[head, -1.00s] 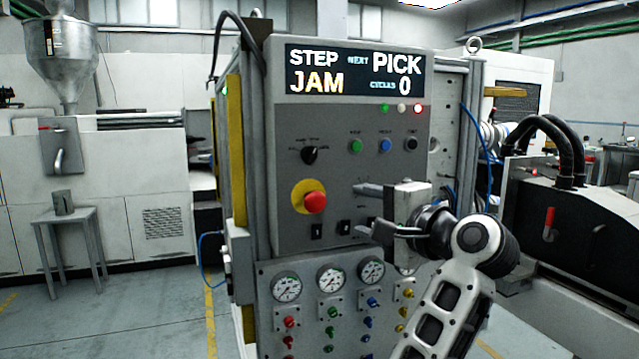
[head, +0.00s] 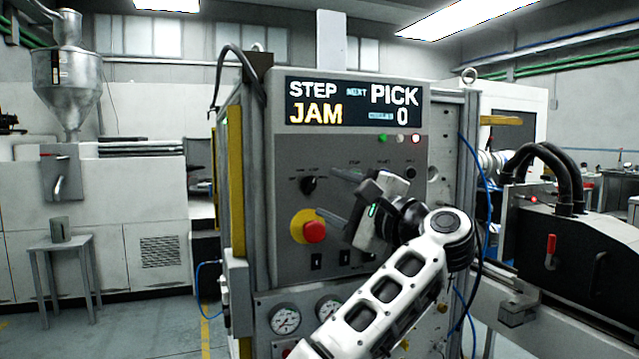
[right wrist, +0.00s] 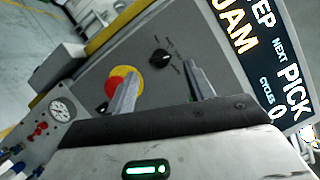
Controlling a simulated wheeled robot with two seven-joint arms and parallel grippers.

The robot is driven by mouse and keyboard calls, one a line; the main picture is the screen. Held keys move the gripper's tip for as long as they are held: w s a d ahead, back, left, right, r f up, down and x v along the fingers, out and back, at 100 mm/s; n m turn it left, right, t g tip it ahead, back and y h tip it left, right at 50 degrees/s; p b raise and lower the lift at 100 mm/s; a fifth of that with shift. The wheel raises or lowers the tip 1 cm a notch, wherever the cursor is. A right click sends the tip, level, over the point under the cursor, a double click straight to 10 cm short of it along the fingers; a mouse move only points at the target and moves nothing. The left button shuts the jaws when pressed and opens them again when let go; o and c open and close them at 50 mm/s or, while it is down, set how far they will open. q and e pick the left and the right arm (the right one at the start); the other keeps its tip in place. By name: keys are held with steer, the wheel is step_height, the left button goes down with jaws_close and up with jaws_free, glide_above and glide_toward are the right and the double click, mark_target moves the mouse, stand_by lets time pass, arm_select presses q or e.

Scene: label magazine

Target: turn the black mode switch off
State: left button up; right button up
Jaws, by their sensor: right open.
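The black mode switch (head: 309,185) is a round knob on the grey control panel, up and left of the red button. It also shows in the right wrist view (right wrist: 160,57), framed between my fingertips and beyond them. Which mark it points to is too small to tell. My right gripper (head: 327,192) is open and empty, tilted, its fingers pointing left toward the switch. The fingers appear apart from the knob; the exact gap to the panel cannot be told. My left gripper is not in view.
A red mushroom button (head: 314,232) on a yellow disc (head: 298,222) sits just below the switch, close to my lower finger. A display (head: 352,103) reading STEP, JAM, PICK and 0 is above. Gauges (head: 285,320) are below. My right arm hides the panel's lower right.

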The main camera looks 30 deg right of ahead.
mark_target(313, 187)
steer(key=shift+w+a+r+p, duration=0.15)
steer(key=shift+w+p, duration=0.05)
steer(key=shift+w, duration=0.95)
steer(key=shift+w+a+r+p, duration=0.15)
steer(key=shift+w, duration=1)
steer(key=c, duration=1)
steer(key=shift+o, duration=0.2)
